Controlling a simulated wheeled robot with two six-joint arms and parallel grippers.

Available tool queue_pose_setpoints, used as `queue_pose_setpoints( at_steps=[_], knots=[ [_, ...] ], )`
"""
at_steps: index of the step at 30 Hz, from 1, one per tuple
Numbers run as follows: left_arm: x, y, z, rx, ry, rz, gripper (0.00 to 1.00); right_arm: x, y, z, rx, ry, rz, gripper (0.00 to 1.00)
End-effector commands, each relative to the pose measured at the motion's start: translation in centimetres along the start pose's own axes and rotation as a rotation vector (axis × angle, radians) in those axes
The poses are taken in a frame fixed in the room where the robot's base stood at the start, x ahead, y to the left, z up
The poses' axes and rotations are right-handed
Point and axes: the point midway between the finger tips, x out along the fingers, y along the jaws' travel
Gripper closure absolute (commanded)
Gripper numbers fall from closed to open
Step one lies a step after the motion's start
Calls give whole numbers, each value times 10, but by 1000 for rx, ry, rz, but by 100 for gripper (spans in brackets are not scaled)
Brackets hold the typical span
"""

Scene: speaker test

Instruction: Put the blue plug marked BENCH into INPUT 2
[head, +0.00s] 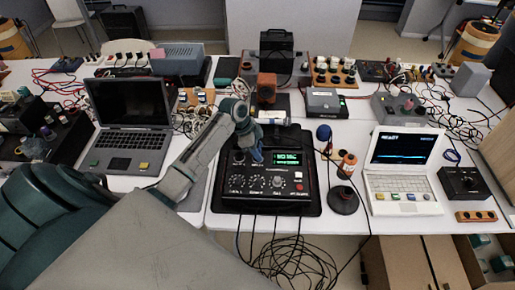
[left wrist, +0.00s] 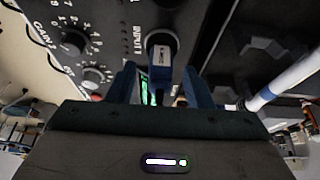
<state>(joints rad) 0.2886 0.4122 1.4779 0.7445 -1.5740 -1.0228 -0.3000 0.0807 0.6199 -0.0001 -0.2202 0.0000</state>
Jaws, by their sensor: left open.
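In the left wrist view, a blue plug (left wrist: 162,84) with a small white label (left wrist: 162,57) stands at a round socket on a black panel (left wrist: 112,16). The label is too small to read surely. The lettering beside the socket reads INPUT, with a digit that looks like 1. My left gripper (left wrist: 161,76) is open, with one finger on each side of the plug. In the head view, my left gripper (head: 256,146) is over the back of the black device (head: 230,190), which has knobs and a green display (head: 288,158). INPUT 2 cannot be made out. My right gripper is not in view.
A laptop (head: 130,110) stands to the left and a white laptop (head: 402,165) to the right. A microphone (head: 324,133) and an orange bottle (head: 347,165) stand right of the device. Black cables (head: 290,260) hang at the front edge. Equipment crowds the table's back.

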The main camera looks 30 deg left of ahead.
Motion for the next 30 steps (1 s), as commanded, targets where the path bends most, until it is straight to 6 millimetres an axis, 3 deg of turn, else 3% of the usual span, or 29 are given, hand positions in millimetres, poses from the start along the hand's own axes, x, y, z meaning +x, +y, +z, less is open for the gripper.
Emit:
queue_pose_setpoints(
  at_steps=[7,21,30],
  knots=[
    [-14,-1,1,2,0,-4,54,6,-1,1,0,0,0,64],
    [-98,-1,1,2,-1,-4,54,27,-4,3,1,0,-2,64],
    [-108,0,0,-1,0,1,54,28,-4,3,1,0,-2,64]
  ],
)
